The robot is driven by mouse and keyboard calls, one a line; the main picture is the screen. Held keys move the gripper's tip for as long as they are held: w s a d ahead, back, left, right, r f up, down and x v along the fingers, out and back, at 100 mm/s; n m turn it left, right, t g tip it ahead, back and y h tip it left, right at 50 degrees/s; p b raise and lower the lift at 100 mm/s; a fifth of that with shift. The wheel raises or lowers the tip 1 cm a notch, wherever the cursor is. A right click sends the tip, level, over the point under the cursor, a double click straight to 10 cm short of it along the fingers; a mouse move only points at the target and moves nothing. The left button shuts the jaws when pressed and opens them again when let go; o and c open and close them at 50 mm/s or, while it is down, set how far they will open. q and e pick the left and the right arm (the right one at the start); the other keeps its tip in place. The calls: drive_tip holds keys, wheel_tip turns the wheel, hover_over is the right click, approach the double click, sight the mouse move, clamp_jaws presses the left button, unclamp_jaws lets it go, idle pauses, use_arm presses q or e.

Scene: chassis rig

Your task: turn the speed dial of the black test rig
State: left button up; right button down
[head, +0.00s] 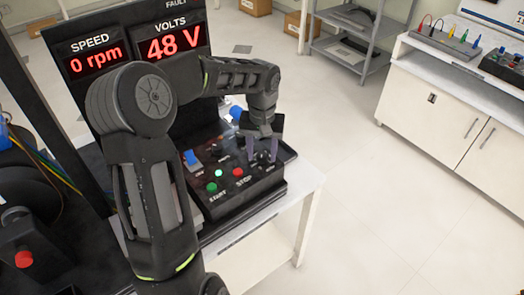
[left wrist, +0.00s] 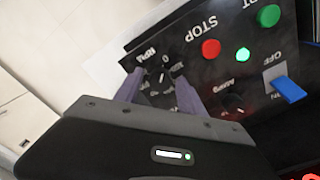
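The black test rig's control box (head: 240,192) sits on a white table in the head view. The speed dial (left wrist: 162,76), a small black knob with a white pointer line and a 0 mark beside it, shows in the left wrist view. My left gripper (head: 262,154) is over the box's right end. Its purple fingers (left wrist: 157,82) are apart, one on each side of the dial; I cannot tell whether they touch it. In the head view the gripper hides most of the dial. The display (head: 128,45) reads 0 rpm and 48 V. My right gripper is not in view.
A red stop button (left wrist: 211,48), a green start button (left wrist: 269,16), a lit green lamp (left wrist: 243,54), a second knob (left wrist: 233,103) and a blue switch (left wrist: 288,90) are close by. A motor unit with a red button (head: 24,259) stands at left. Floor at right is clear.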

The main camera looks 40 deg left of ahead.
use_arm(q)
clamp_jaws()
drive_tip(key=shift+m, duration=0.5)
drive_tip(key=m, duration=0.3)
drive_tip(key=shift+r+m, duration=0.1)
drive_tip(key=shift+m, duration=0.2)
drive_tip(key=m+p, duration=0.1)
drive_tip(key=m, duration=0.3)
drive_tip(key=shift+m, duration=0.3)
drive_tip(key=m, duration=0.4)
drive_tip(key=m+p, duration=0.1)
drive_tip(key=m, duration=0.3)
drive_tip(key=shift+w+m, duration=0.1)
drive_tip(key=shift+m, duration=0.2)
drive_tip(key=shift+o, duration=0.7)
unclamp_jaws()
